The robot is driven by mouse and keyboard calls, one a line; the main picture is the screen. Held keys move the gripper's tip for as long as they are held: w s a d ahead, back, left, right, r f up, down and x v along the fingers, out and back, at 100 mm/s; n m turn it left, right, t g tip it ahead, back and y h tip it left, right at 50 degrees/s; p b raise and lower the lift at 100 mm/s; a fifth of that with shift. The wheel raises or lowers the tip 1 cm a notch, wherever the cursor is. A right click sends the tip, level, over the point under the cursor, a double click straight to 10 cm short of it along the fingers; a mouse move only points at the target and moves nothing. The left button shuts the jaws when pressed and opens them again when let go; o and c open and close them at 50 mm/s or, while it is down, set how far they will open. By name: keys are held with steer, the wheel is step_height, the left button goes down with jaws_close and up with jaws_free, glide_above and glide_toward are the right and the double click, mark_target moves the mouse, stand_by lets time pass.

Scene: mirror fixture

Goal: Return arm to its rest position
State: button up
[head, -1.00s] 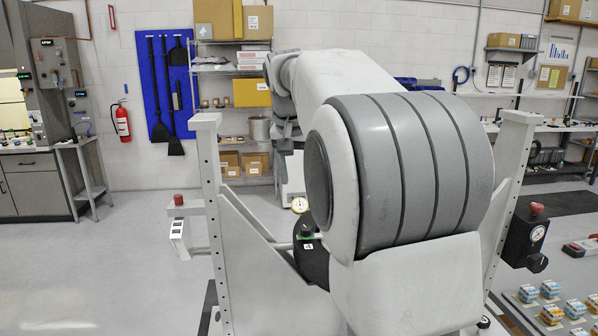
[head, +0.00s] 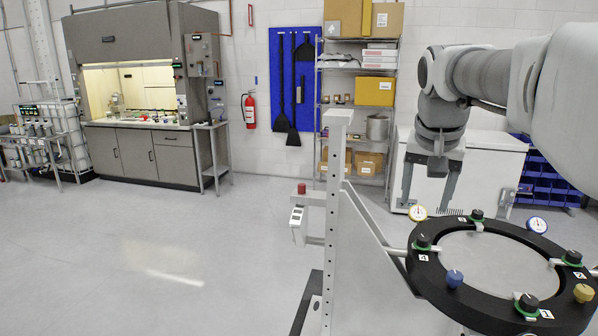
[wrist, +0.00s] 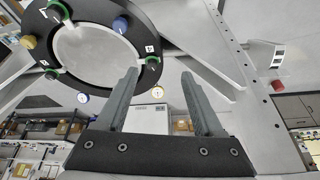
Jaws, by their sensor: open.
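My arm reaches in from the right edge of the head view, and its wrist points down. My gripper (head: 427,200) hangs with its two fingers apart and nothing between them. In the wrist view the gripper (wrist: 160,75) also shows spread, empty fingers. The mirror fixture's black ring (head: 432,278) holds a round pale mirror (head: 500,262) and stands in front of and below the gripper in the head view.
A light upright post (head: 333,210) with a red knob (head: 301,188) beside it stands left of the ring. Knobs and dial gauges (head: 418,213) sit around the ring. A white chest (head: 490,165) stands behind the gripper. Floor at the left (head: 150,240) is clear.

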steer(key=s+a+f+n+y, duration=0.1)
steer(key=s+a+f+n, duration=0.2)
steer(key=s+f, duration=0.3)
steer(key=s+a+f+n+t, duration=0.1)
steer(key=s+a+f, duration=0.5)
steer(key=s, duration=0.9)
steer(key=shift+s+f+n+y, duration=0.35)
steer(key=shift+f+n+y, duration=0.05)
steer(key=shift+n, duration=0.5)
steer(key=shift+a, duration=0.1)
